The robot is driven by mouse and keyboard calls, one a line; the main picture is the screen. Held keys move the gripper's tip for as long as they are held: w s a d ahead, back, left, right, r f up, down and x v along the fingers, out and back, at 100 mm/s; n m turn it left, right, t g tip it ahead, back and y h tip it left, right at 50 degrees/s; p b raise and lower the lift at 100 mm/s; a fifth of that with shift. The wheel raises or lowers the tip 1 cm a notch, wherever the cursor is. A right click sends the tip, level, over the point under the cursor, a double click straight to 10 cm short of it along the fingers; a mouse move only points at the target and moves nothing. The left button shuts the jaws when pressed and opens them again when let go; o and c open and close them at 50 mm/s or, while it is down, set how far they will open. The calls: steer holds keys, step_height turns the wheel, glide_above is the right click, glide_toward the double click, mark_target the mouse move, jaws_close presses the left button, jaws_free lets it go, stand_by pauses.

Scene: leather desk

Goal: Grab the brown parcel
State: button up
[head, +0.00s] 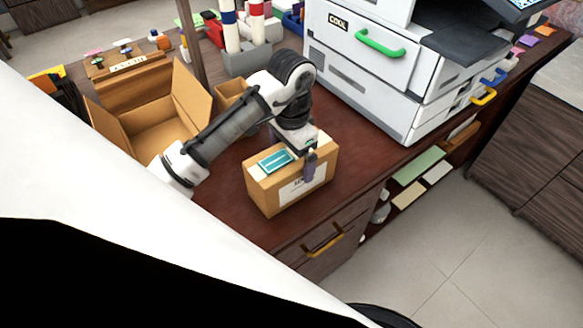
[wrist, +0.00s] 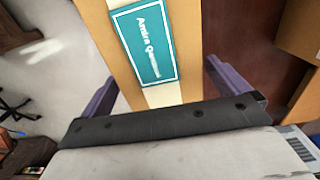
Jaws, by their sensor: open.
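The brown parcel (head: 262,190) is a closed cardboard box with a teal label on top and a white label on its side. It stands on the dark red desk near the front edge. My gripper (head: 300,168) is directly at the parcel, with one purple finger in front of its labelled side; the other finger is hidden in the head view. In the wrist view the parcel (wrist: 188,50) lies between the two spread purple fingers of my gripper (wrist: 160,88). Gaps show between the fingers and the parcel's sides.
An open, empty-looking cardboard box (head: 150,135) stands left of my arm. A white printer (head: 365,75) with a green handle stands behind right. Grey holders with striped tubes (head: 245,58) stand at the back. Bare desk (head: 225,185) shows left of the parcel. Drawers with yellow handles (head: 325,243) lie below the edge.

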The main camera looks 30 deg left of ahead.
steer(key=c, duration=1.6)
steer(key=shift+r, duration=0.1)
